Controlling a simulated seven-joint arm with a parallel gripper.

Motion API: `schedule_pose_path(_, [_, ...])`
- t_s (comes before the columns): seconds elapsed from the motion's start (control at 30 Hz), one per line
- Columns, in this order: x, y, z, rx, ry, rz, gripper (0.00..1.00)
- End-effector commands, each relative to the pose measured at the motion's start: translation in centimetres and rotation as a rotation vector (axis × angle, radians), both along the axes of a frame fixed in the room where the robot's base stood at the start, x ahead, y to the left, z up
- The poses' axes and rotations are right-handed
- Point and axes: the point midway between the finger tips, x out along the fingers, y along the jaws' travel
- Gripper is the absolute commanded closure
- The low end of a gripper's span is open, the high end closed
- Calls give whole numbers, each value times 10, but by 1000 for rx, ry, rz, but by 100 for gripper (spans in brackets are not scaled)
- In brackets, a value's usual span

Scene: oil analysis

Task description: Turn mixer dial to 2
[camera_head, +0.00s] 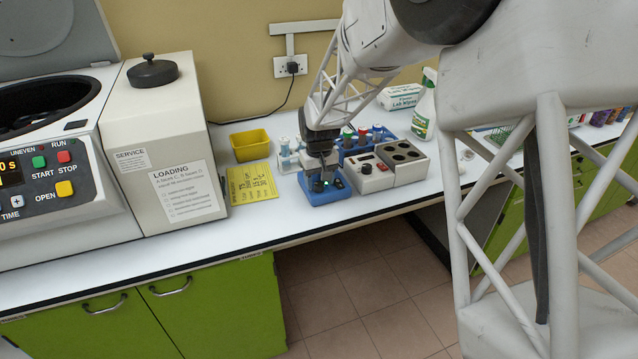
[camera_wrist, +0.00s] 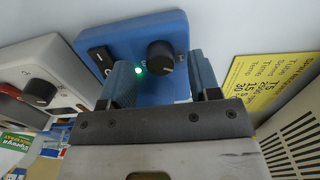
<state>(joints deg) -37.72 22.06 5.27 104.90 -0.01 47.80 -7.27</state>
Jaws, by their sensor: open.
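The blue mixer (camera_head: 325,195) stands on the white bench in the head view, left of a white heater block. In the wrist view its blue front panel (camera_wrist: 140,38) carries a black dial (camera_wrist: 160,56), a black rocker switch (camera_wrist: 101,61) and a lit green lamp. The dial's setting is too small to read. My gripper (camera_head: 323,180) is right at the mixer's front. In the wrist view my gripper (camera_wrist: 162,82) is open, with one blue-grey finger on each side of the dial. I cannot tell whether either finger touches it.
The white heater block (camera_head: 373,178) with its own dial stands close on the right. A tube rack (camera_head: 288,158), a yellow tub (camera_head: 250,145) and a yellow note (camera_head: 251,183) are to the left and behind. A large centrifuge (camera_head: 60,150) fills the far left. The bench front is clear.

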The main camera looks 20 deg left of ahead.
Motion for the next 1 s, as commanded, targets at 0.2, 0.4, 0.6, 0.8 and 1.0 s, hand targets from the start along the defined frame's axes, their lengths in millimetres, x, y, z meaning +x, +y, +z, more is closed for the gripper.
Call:
schedule_pose_path(0.2, [0, 0, -13, 0, 0, 0, 43])
schedule_pose_path(0.4, [0, 0, -15, 1, -1, 0, 43])
schedule_pose_path(0.6, [0, 0, -14, 0, 0, 0, 56])
schedule_pose_path(0.8, [0, 0, -14, 0, 0, 0, 86])
schedule_pose_path(1.0, [0, 0, -14, 1, -1, -5, 93])
